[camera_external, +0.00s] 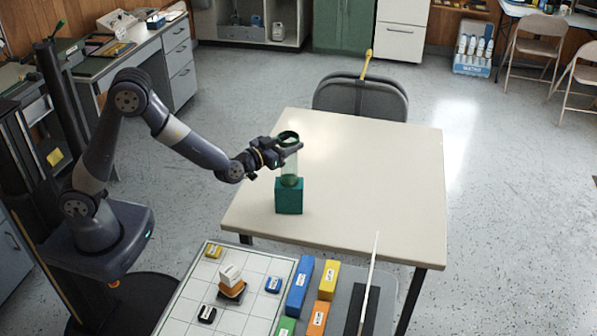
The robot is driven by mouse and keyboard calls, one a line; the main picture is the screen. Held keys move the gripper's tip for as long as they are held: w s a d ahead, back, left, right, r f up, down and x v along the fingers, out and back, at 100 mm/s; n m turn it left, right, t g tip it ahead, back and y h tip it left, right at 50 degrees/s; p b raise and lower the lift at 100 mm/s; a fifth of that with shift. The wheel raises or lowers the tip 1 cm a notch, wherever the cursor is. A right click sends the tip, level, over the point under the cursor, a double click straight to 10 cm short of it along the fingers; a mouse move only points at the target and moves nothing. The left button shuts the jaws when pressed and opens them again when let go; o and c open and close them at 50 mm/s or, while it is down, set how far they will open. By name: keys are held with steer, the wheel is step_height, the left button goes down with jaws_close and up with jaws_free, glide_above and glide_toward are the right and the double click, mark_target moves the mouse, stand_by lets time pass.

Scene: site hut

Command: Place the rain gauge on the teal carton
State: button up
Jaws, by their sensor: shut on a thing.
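The teal carton (289,197) stands on the pale table (390,180), near its left side. The rain gauge (290,166) is a clear, greenish upright tube with a dark rim at its top. It is upright directly over the carton, and its lower end meets the carton's top in the picture; I cannot tell whether it rests there or hangs just above. My gripper (289,147) reaches in from the left and is shut on the upper part of the gauge. The jaws hide part of the tube below the rim.
A grey chair (362,98) stands at the table's far edge. In front is a lower surface with a white gridded board (205,280) holding small labelled blocks, beside blue (299,286), orange and green blocks. The table right of the carton is clear.

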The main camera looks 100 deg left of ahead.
steer(key=shift+f, duration=0.25)
steer(key=o, duration=1.2)
steer(key=shift+r, duration=0.1)
steer(key=shift+o, duration=0.2)
steer(key=shift+r, duration=0.15)
steer(key=b+v, duration=0.1)
steer(key=v, duration=1.1)
